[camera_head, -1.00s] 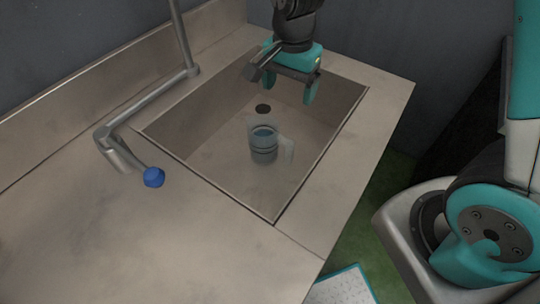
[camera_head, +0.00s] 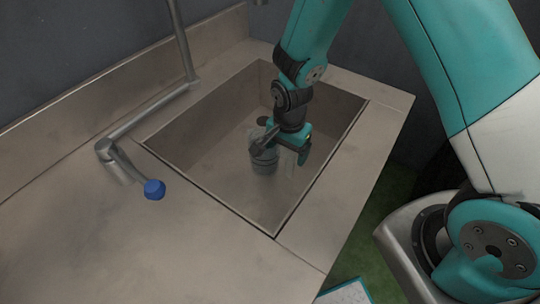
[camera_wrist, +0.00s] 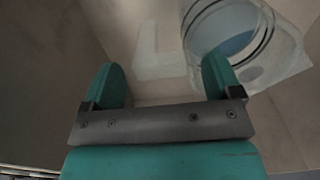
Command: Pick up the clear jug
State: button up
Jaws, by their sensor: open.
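The clear jug (camera_head: 263,163) stands upright on the floor of the sink, with dark bands around it. In the head view my gripper (camera_head: 303,156) is down inside the sink, just above and beside the jug, and hides part of its top. In the wrist view the jug (camera_wrist: 246,40) is at the upper right, beyond the right finger, and holds bluish contents. The space between the fingertips of my gripper (camera_wrist: 160,80) holds no jug body; a faint transparent part, perhaps the handle, shows just beyond it. My gripper is open.
The sink (camera_head: 215,165) is a rectangular metal basin whose walls surround the jug and my gripper. The metal counter (camera_head: 120,240) in front is bare.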

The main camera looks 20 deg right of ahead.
notch_tip(320, 180, down, 2)
jog(key=shift+f, duration=0.1)
jog(key=shift+c, duration=0.2)
jog(key=c, duration=1.2)
